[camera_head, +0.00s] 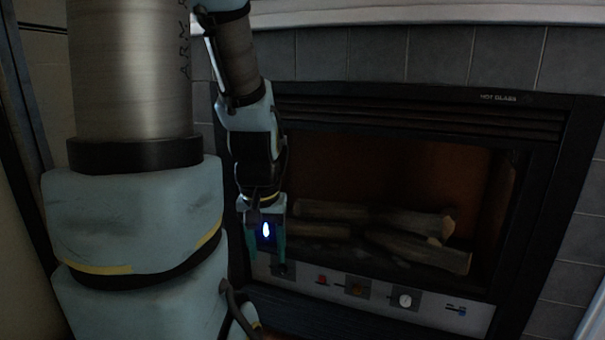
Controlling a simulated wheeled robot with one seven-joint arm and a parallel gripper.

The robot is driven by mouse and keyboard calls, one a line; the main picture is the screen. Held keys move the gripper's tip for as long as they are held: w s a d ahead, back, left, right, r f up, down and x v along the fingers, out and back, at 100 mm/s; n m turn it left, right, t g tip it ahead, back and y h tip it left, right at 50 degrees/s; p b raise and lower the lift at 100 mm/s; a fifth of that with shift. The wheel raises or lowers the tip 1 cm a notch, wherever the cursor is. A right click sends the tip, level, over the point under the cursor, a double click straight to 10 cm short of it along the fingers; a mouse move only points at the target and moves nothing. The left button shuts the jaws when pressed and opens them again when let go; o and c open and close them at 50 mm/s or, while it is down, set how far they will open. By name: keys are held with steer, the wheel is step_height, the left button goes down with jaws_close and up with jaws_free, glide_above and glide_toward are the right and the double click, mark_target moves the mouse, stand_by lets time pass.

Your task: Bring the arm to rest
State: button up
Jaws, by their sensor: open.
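My arm hangs down from the top of the head view, with pale blue links and a bent wrist. My gripper (265,250) points downward, with two teal fingers apart and nothing seen between them. A small blue light glows on its body. It is in front of the lower left part of a fireplace (560,150). I cannot tell how far the fingertips are from the fireplace front.
The fireplace has a dark frame, logs (420,245) inside, and a control strip (380,293) with several knobs and switches below. Grey tiles (430,55) surround it, under a white mantel (420,12). A pale wall edge stands at far left.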

step_height(320, 180, up, 37)
steer(key=p, duration=3.5)
steer(key=shift+w, duration=0.15)
steer(key=shift+d+f, duration=0.1)
